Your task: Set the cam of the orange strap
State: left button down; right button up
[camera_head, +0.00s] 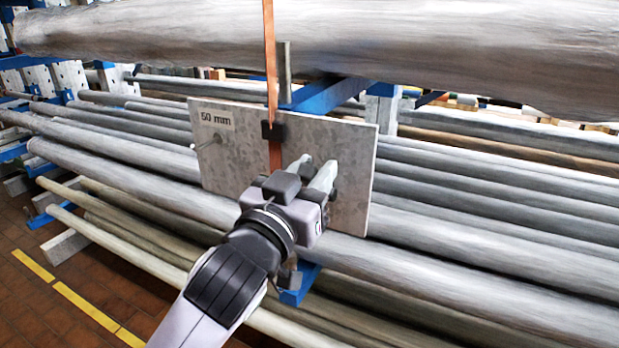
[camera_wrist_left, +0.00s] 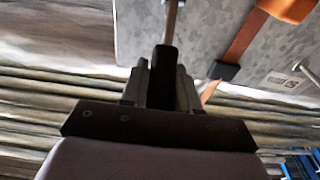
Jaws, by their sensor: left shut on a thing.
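The orange strap (camera_head: 270,60) hangs down the front of a grey metal plate (camera_head: 228,160) and passes a small black buckle (camera_head: 274,130). The strap (camera_wrist_left: 241,38) and buckle (camera_wrist_left: 223,71) also show in the left wrist view, where an orange block (camera_wrist_left: 288,8) sits at the strap's end. My left gripper (camera_head: 318,172) is in front of the plate, right of and below the buckle. It is shut on a dark grip (camera_wrist_left: 162,72) from which a thin metal rod (camera_wrist_left: 172,18) runs. I cannot tell whether this is the cam's lever. My right gripper is out of view.
The plate has a "50 mm" label (camera_head: 217,119) and a pin (camera_head: 207,141) on its left. A thick grey pole (camera_head: 420,40) lies above. Several long poles (camera_head: 500,215) lie behind and below on a blue rack (camera_head: 335,96). Open floor (camera_head: 30,310) is at lower left.

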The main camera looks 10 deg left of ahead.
pick_arm(q)
jog(key=shift+w+d+r+g+y, duration=0.3)
jog(key=shift+w+r+g, duration=0.35)
jog(key=shift+g, duration=0.35)
jog(key=shift+w+d+r+g+y, duration=0.1)
jog(key=shift+w+r+g+y, duration=0.2)
jog(key=shift+w+g, duration=0.45)
jog(key=shift+s+f+g, duration=0.1)
jog(key=shift+g, duration=0.15)
jog(key=c, duration=0.9)
grip_release()
jog(key=shift+b+v, duration=0.45)
jog(key=shift+v, duration=3.1)
